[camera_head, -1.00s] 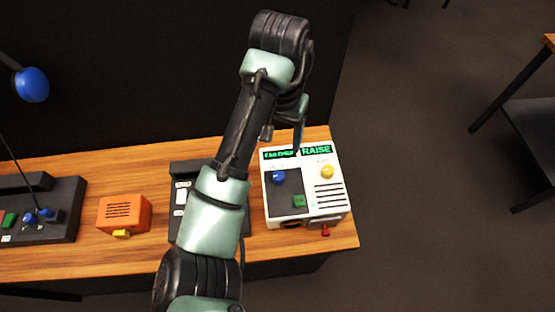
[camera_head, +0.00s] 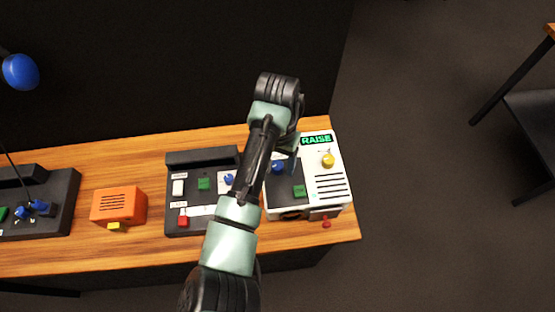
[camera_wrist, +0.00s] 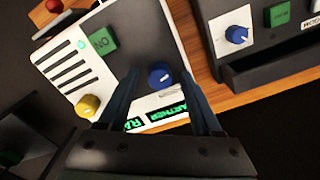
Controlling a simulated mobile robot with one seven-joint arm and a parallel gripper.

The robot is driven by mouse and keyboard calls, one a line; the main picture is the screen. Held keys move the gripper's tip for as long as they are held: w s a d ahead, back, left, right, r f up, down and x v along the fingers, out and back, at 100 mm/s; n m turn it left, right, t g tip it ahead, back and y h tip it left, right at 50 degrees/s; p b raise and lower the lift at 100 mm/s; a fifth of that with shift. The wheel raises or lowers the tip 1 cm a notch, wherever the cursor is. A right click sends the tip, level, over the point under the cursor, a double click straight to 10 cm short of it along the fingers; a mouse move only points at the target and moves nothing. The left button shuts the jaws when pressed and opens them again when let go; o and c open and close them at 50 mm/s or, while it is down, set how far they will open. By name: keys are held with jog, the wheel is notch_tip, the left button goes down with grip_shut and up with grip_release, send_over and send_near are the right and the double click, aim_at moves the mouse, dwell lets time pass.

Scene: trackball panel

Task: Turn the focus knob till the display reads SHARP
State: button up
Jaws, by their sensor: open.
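The white panel box (camera_head: 330,190) stands at the right end of the table. It has a blue knob (camera_head: 278,168) and a yellow knob (camera_head: 327,160); I cannot read which is the focus knob. A display (camera_head: 316,140) reads RAISE in green. In the wrist view a second green display (camera_wrist: 168,113) beside the blue knob seems to read FARTHER; my arm hides it in the head view. My gripper (camera_wrist: 154,66) is open and empty, its fingers on either side of the blue knob (camera_wrist: 160,76) in the wrist view. I cannot tell whether they touch it.
A blue lamp (camera_head: 20,71) is far left. The table's right edge is near.

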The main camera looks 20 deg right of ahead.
grip_shut()
dwell(0.3)
dwell(0.3)
jog(key=m+p, duration=0.2)
jog(key=m, duration=0.2)
jog(key=shift+r+m, duration=0.1)
jog(key=shift+m, duration=0.2)
jog(key=shift+m+p, duration=0.6)
jog(key=shift+m, duration=1.7)
grip_release()
